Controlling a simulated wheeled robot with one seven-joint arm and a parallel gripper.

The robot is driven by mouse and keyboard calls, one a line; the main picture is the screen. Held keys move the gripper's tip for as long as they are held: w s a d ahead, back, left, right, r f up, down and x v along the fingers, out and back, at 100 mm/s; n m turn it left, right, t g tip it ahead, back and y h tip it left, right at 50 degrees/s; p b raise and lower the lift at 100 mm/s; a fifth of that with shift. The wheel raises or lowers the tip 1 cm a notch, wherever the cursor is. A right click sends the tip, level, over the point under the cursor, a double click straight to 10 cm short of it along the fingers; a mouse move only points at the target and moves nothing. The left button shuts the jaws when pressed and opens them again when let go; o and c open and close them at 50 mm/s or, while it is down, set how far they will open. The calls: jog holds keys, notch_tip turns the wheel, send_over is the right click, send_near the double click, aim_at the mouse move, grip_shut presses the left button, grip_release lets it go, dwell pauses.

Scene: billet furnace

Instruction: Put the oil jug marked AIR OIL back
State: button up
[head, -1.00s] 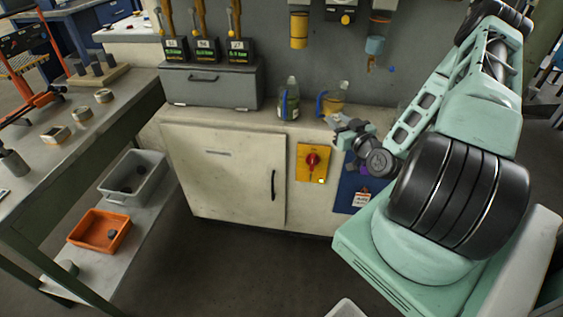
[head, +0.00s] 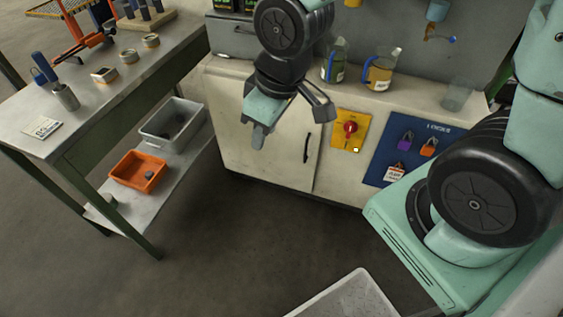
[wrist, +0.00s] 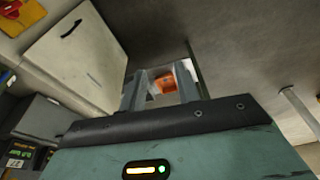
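Two clear jugs with blue handles stand upright on top of the cream cabinet (head: 265,140). The left jug (head: 336,60) has a pale label and greenish contents; the right jug (head: 379,73) holds amber liquid. The label writing is too small to read, so I cannot tell which is marked AIR OIL. My gripper (head: 291,120) hangs in front of the cabinet, left of and nearer than the jugs, touching neither. In the wrist view its fingers (wrist: 160,94) stand apart with nothing between them; the orange bin (wrist: 165,83) shows beyond the gap.
A clear empty vessel (head: 458,96) stands at the cabinet's right end. The front carries a red-knobbed yellow switch (head: 350,129) and a blue lock board (head: 385,150). At left is a workbench (head: 115,95) with a grey bin (head: 173,125) and orange bin (head: 137,171) below. Floor between is clear.

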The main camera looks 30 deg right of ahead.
jog(key=s+a+r+g+h, duration=0.1)
jog(key=s+a+r+g, duration=0.1)
jog(key=s, duration=0.9)
notch_tip(320, 180, up, 2)
jog(key=shift+s+a+r+n, duration=0.2)
jog(key=shift+s+a+n, duration=0.2)
jog(key=shift+a, duration=0.3)
